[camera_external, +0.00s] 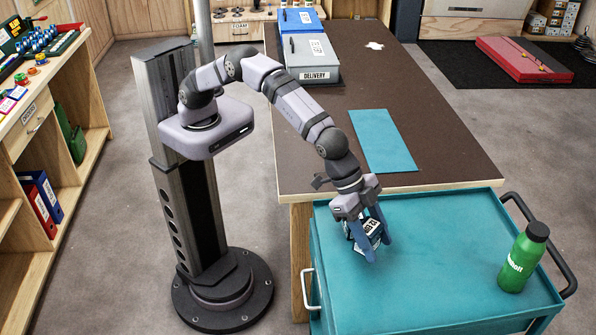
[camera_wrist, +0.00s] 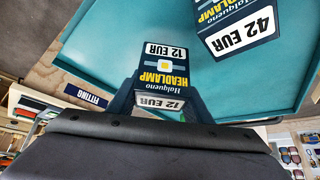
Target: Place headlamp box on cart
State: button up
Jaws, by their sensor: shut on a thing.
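The headlamp box (camera_wrist: 165,66), dark blue with a yellow HEADLAMP print and white 12 EUR labels, is between the fingers of my gripper (camera_wrist: 160,88) in the wrist view. The fingers partly cover the box. I cannot tell whether its underside touches the cart top. A second dark box (camera_wrist: 238,22) marked 42 EUR shows on the teal surface in the wrist view, cut by the frame edge.
A green bottle (camera_external: 522,257) stands at the cart's right side by the black handle (camera_external: 555,250). The brown table (camera_external: 450,150) adjoins the cart's back, with a teal mat (camera_external: 383,141) and a grey DELIVERY bin (camera_external: 311,60). The cart's middle looks clear.

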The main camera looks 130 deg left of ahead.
jog(key=shift+f+p, duration=0.35)
jog(key=shift+f, duration=1.45)
jog(key=shift+f, duration=0.2)
jog(key=o, duration=1.1)
jog(key=shift+s+r, duration=0.1)
jog(key=shift+r, duration=0.25)
jog(key=b+v, duration=0.2)
jog(key=v, duration=0.9)
jog(key=shift+s+r, duration=0.25)
